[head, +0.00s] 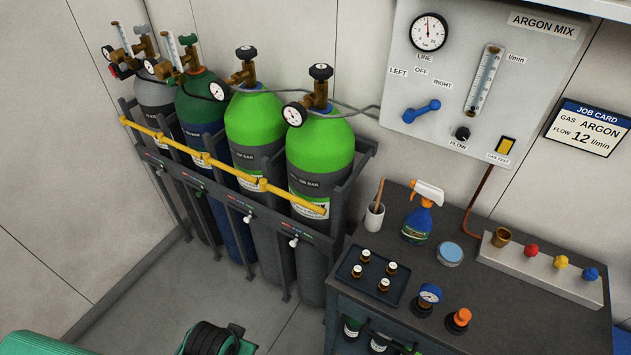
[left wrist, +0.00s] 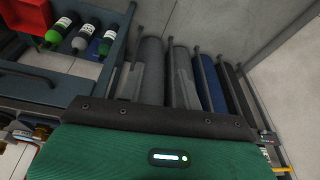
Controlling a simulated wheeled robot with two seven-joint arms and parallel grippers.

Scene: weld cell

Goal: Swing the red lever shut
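I see no clearly red lever in either view. The lever on the gas panel (head: 499,70) in the head view is a blue lever (head: 421,110), tilted under the LEFT, OFF and RIGHT labels. A small red part (head: 113,71) shows at the regulator on the far-left grey cylinder; I cannot tell whether it is a lever. Small black, green and white handles sit along the rack below the yellow bar (head: 223,168). Neither gripper's fingertips show in the head view or the left wrist view.
Two bright green cylinders (head: 254,123), a dark green cylinder (head: 205,102) and the grey cylinder (head: 153,92) stand in the rack. The dark bench (head: 471,286) at right holds a spray bottle (head: 418,222), a blue gauge (head: 428,296) and a rail of coloured knobs. Grey floor shows between.

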